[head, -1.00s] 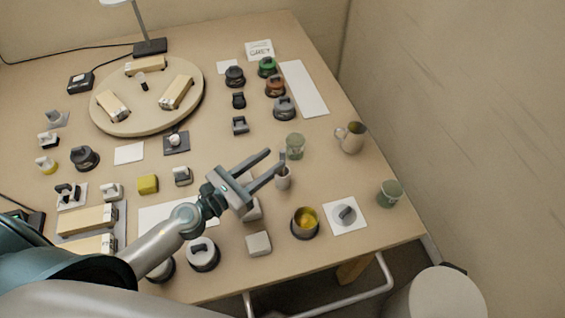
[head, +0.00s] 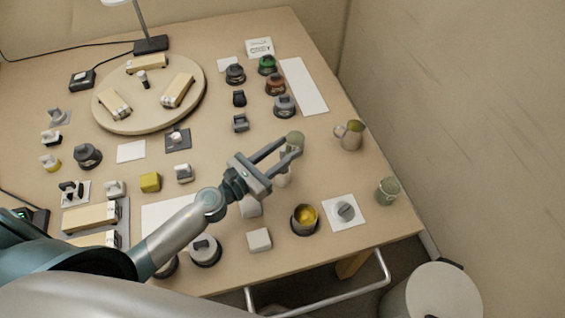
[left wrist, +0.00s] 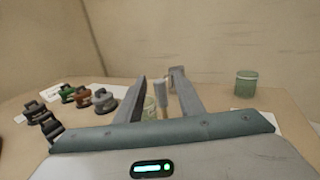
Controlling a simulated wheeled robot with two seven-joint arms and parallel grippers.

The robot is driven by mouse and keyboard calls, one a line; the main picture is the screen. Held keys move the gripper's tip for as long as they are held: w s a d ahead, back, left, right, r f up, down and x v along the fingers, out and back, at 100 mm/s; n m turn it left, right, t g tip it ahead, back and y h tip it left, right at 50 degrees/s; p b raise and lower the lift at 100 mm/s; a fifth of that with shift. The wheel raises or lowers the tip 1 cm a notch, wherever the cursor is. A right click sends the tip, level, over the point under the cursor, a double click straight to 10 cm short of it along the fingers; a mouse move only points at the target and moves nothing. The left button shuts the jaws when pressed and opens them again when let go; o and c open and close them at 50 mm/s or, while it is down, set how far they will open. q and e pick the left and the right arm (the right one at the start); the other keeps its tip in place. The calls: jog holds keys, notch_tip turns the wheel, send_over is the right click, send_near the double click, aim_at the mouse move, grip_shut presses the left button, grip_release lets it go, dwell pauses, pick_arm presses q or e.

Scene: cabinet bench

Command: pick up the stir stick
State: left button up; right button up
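The stir stick (left wrist: 161,96) shows in the left wrist view as a grey upright stick between my left gripper's two fingers. A gap shows on each side of it. In the head view it stands in a small pale holder (head: 284,180), and my gripper's finger hides most of the stick. My left gripper (head: 292,146) is open, with its fingers reaching over the holder. It also shows in the left wrist view (left wrist: 158,80). I cannot tell whether a finger touches the stick. My right gripper is not in view.
Another green cup (head: 387,190) is near the right edge. A dark bowl with yellow contents (head: 305,219) and a pale block (head: 259,240) lie in front.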

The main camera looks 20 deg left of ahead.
pick_arm(q)
jog(key=x, duration=0.3)
jog(key=shift+w+d+f+p, duration=0.1)
jog(key=shift+w+p, duration=0.05)
jog(key=shift+p, duration=0.2)
grip_shut()
